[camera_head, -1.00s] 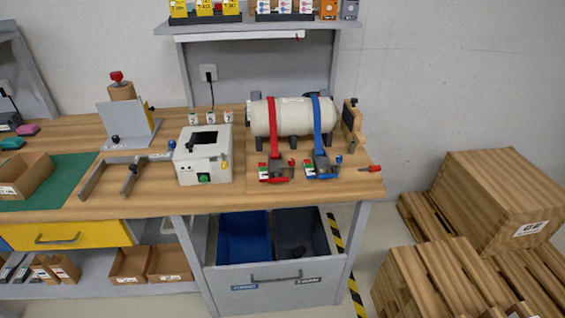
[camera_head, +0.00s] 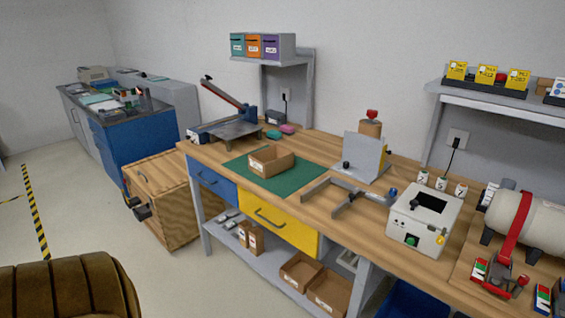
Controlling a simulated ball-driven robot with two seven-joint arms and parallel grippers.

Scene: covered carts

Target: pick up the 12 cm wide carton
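Several cardboard cartons are in view, and I cannot tell which is 12 cm wide. An open carton (camera_head: 283,166) with a white label sits on the green mat on the workbench. Two small upright cartons (camera_head: 255,241) stand side by side on the lower shelf below the drawers. Two open carton trays, a left one (camera_head: 300,271) and a right one (camera_head: 329,291), are further right on that shelf. Neither of my grippers is in view.
The wooden workbench (camera_head: 310,208) carries a grey-white box device (camera_head: 424,222) and a red-strapped cylinder (camera_head: 518,220). A wooden crate (camera_head: 165,205) stands at its left end. A brown ribbed object (camera_head: 70,287) fills the lower left.

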